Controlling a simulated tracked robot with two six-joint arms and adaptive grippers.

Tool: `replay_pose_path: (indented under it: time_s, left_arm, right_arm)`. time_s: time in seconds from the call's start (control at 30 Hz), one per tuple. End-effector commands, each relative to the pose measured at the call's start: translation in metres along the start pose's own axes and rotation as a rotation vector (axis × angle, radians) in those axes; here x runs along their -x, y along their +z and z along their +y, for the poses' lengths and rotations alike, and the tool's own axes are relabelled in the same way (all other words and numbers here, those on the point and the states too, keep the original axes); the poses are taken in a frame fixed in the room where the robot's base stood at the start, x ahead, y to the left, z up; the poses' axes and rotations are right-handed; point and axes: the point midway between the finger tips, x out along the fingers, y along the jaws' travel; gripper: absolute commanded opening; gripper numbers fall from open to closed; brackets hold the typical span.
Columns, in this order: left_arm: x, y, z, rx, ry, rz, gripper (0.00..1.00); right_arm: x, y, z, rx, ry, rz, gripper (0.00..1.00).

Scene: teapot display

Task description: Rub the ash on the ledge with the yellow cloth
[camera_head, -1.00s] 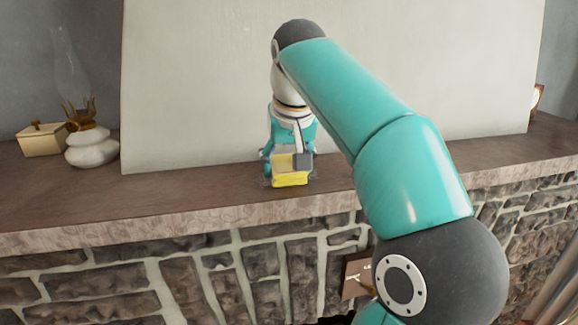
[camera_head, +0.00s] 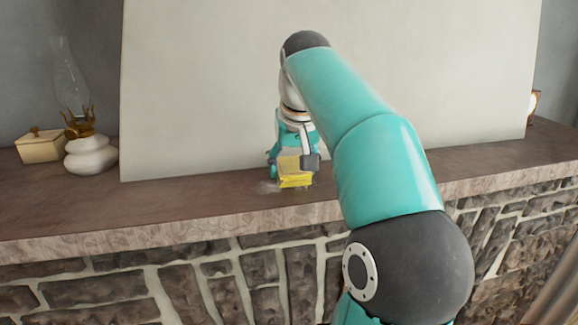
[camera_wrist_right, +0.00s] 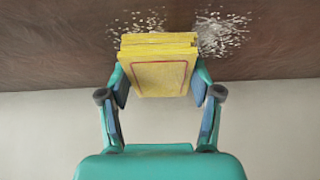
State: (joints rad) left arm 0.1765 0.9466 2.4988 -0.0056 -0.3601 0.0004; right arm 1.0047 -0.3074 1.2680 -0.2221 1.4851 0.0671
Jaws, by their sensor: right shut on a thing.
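The folded yellow cloth (camera_head: 296,180) is held by my right gripper (camera_head: 294,166) low over the brown ledge (camera_head: 210,195) in the head view. In the right wrist view the cloth (camera_wrist_right: 158,65) sits between the two fingers of the gripper (camera_wrist_right: 160,88), which are shut on it. Whitish ash (camera_head: 268,187) shows on the ledge just left of the cloth. The right wrist view shows ash (camera_wrist_right: 222,32) on both sides of the cloth; the part between is hidden behind it. I cannot tell for sure whether the cloth touches the ledge. My left gripper is not in view.
A glass oil lamp with a white base (camera_head: 91,155) and a cream box (camera_head: 41,147) stand at the ledge's left end. A large pale panel (camera_head: 200,90) rises behind the ledge. A small clock-like item (camera_head: 533,104) is at the far right. Stone (camera_head: 100,295) lies below.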

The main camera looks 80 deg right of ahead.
Motion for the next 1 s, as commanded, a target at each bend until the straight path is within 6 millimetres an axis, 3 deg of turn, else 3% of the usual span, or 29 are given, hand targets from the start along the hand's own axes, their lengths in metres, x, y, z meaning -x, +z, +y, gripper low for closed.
replay_pose_path:
  time_s: [0.2,1.0]
  left_arm:
    - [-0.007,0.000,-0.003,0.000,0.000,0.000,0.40]
    - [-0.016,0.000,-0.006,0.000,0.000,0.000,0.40]
  right_arm:
    - [0.006,0.019,0.000,0.002,-0.002,0.000,0.36]
    - [0.020,0.060,0.002,0.001,0.000,-0.007,0.36]
